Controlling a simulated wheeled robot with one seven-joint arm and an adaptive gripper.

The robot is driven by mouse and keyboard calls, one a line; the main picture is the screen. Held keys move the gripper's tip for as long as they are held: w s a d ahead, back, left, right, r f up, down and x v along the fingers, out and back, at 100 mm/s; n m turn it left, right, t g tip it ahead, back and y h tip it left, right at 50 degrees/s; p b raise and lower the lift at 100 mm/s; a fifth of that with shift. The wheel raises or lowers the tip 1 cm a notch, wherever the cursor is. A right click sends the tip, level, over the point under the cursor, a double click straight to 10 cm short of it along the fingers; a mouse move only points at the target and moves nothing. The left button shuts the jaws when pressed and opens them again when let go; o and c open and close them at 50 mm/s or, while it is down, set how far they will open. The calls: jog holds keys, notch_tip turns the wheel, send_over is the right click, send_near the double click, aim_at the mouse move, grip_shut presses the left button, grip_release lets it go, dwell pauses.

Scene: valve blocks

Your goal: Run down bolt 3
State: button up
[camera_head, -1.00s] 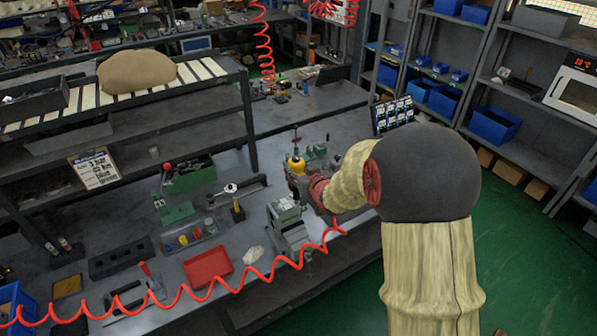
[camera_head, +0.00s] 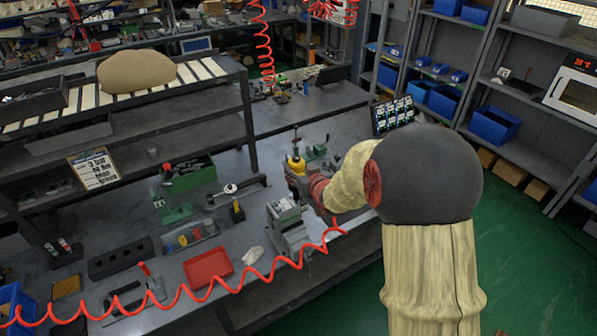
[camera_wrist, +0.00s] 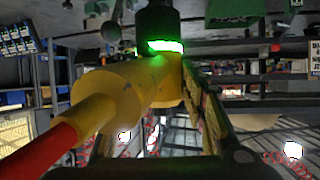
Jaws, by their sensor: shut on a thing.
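A yellow power tool (camera_wrist: 125,88) with a red end (camera_wrist: 38,150) fills the left and middle of the wrist view. A lit green ring (camera_wrist: 163,46) shows at its dark head (camera_wrist: 157,22). My gripper (camera_wrist: 165,112) is shut on the tool's yellow body. In the head view the yellow tool (camera_head: 296,165) stands upright at the workbench, with my gripper (camera_head: 303,183) close beside it and partly hidden by my arm. Bolt 3 and the valve block cannot be made out; the tool and gripper hide much of that spot.
A grey stand (camera_head: 288,226) is just in front of my gripper. A green fixture (camera_head: 316,152) lies behind it. A red tray (camera_head: 208,267), a green toolbox (camera_head: 190,178) and a dark block (camera_head: 120,257) sit left. A red coiled hose (camera_head: 180,303) crosses the bench front.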

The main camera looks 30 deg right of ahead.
aim_at(296, 156)
jog(key=shift+f+b, duration=1.2)
jog(key=shift+b, duration=0.25)
dwell(3.3)
jog(key=shift+r, duration=0.15)
dwell(1.1)
jog(key=shift+r+p, duration=0.4)
jog(key=shift+r, duration=0.2)
jog(key=shift+w+r, duration=0.1)
jog(key=shift+r, duration=0.05)
jog(key=shift+r+p, duration=0.25)
jog(key=shift+p, duration=0.05)
jog(key=shift+r+p, duration=1.85)
jog(key=shift+r, duration=0.75)
